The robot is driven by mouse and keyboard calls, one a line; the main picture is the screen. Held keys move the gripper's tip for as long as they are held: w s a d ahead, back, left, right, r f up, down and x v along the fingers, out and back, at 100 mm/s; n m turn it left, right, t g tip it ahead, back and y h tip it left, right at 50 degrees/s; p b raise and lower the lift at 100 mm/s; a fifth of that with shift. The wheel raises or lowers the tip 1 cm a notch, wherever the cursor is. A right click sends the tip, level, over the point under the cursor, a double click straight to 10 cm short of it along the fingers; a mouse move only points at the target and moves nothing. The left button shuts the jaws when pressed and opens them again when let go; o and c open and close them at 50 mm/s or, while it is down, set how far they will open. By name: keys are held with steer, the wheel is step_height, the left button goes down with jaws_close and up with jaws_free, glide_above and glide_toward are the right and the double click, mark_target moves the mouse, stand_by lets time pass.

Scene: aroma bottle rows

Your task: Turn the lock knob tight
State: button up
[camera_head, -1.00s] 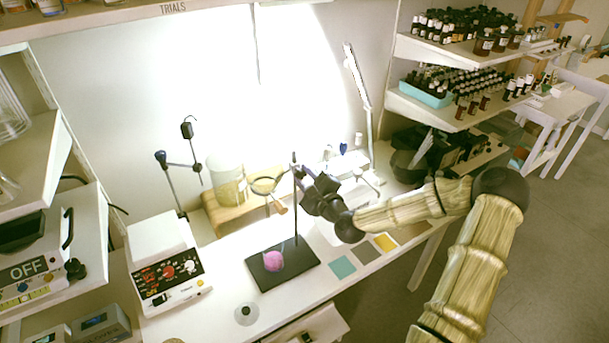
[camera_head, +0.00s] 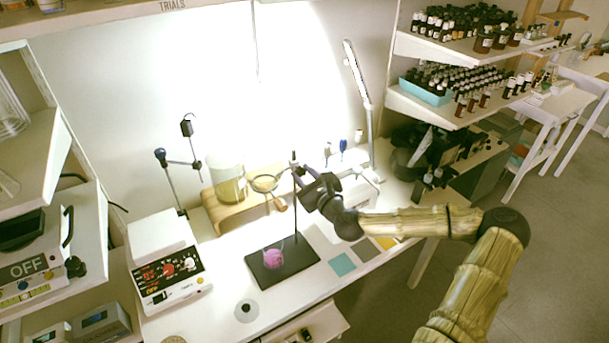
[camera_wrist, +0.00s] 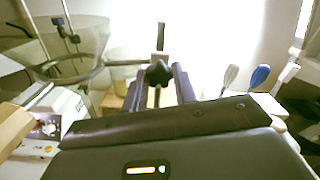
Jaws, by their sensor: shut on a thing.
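A retort stand has a dark base plate (camera_head: 300,256) and an upright rod (camera_head: 296,215) on the white bench. A ring (camera_head: 265,183) is clamped near the rod's top and reaches to the left. My gripper (camera_head: 304,186) is at the clamp, right beside the rod. In the wrist view, the dark lock knob (camera_wrist: 158,73) sits between my two fingers (camera_wrist: 159,82), with the rod behind it. My gripper is shut on the knob. In the head view the knob is hidden by the gripper. How tight it is cannot be seen.
A pink round thing (camera_head: 273,258) rests on the base plate. A glass vessel (camera_head: 226,182) on a wooden stand (camera_head: 212,212) is behind left. A white device (camera_head: 165,262) stands at left, a lamp (camera_head: 357,80) behind right. Colored squares (camera_head: 342,265) lie at front right.

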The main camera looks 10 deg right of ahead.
steer(key=o, duration=1)
steer(key=shift+c, duration=0.2)
steer(key=shift+s, duration=0.1)
